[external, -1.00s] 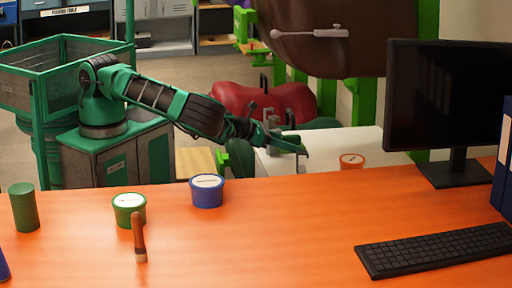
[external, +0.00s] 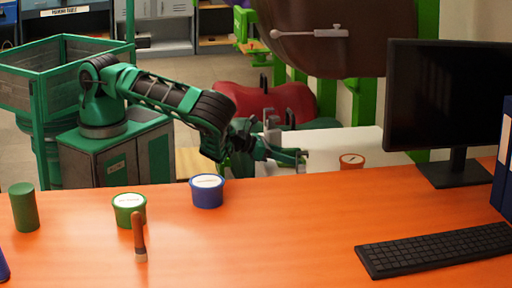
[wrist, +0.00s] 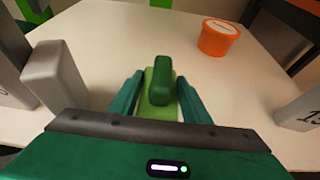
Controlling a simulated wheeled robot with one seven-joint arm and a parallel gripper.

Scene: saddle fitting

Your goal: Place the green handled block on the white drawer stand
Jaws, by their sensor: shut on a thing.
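The green handled block (wrist: 158,108) is light green with a dark green upright handle. It sits between the two teal fingers of my gripper (wrist: 160,88) in the wrist view. The fingers are shut on it. In the external view my gripper (external: 300,158) is over the white top, beyond the orange desk, and the block cannot be made out there. The white top (external: 340,143), which appears to be the white drawer stand, also fills the wrist view (wrist: 110,30). Its drawers are hidden. I cannot tell whether the block touches the top.
An orange tub (wrist: 218,38) stands on the white top. Grey blocks (wrist: 54,75) stand at the left, and another (wrist: 300,112) at the right edge. The orange desk (external: 290,235) in front holds a blue tub (external: 207,191), a monitor (external: 445,105) and a keyboard (external: 435,249).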

